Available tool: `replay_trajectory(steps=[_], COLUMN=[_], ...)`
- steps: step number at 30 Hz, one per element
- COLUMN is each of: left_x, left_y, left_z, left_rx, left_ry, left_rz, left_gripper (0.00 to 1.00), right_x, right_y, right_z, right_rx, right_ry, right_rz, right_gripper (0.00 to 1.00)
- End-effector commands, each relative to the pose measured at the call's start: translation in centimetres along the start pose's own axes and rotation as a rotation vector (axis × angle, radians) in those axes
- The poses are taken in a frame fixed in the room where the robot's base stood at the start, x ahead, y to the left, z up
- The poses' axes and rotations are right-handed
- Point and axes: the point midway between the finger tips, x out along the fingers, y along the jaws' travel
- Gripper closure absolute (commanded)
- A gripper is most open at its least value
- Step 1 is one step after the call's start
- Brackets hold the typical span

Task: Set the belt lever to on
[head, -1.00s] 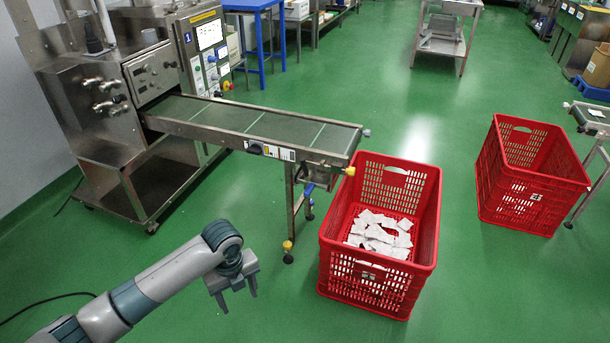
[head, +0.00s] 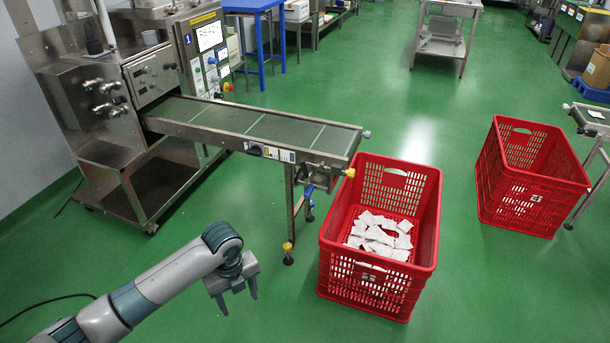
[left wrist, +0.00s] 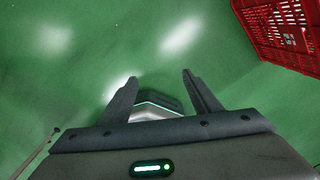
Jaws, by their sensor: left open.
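The conveyor belt (head: 290,129) runs from the steel machine toward the red crate. A dark knob or lever (head: 255,150) sits on its near side rail, beside a label plate; its setting is too small to read. A blue-handled part (head: 308,190) hangs below the belt's outer end; I cannot tell which one is the belt lever. My left gripper (head: 239,304) is open and empty over the floor, in front of the belt and well apart from it. In the left wrist view, its two fingers (left wrist: 160,88) are spread over green floor. My right gripper is not in view.
A red crate (head: 432,215) with white teabags (head: 380,236) stands at the belt's outer end. Another red crate (head: 535,135) stands farther right. The steel machine (head: 100,150) stands at the left. The green floor between my arm and the belt is clear.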

Motion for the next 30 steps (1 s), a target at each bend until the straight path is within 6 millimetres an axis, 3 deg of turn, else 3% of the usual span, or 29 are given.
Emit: replay_trajectory(steps=[7, 10, 17, 24, 30], left_x=[0.0, 0.1, 1.6, 6.5, 12.3], left_y=[0.0, 0.0, -1.0, -2.8, -1.6], left_z=[0.0, 0.0, -0.9, -2.9, -5.6], left_rx=[0.0, -0.004, -0.132, -0.571, -1.095], left_ry=[0.0, 0.001, 0.014, 0.064, 0.13], left_rz=[0.0, -0.002, -0.058, -0.218, -0.354], left_gripper=[0.43, 0.64, 0.66, 0.66, 0.66], right_x=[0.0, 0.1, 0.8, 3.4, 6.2], right_y=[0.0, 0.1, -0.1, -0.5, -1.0], right_z=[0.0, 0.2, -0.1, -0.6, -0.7], right_rx=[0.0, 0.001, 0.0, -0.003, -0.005], right_ry=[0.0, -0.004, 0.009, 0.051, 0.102], right_rz=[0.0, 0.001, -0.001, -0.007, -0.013], right_gripper=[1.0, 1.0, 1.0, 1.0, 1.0])
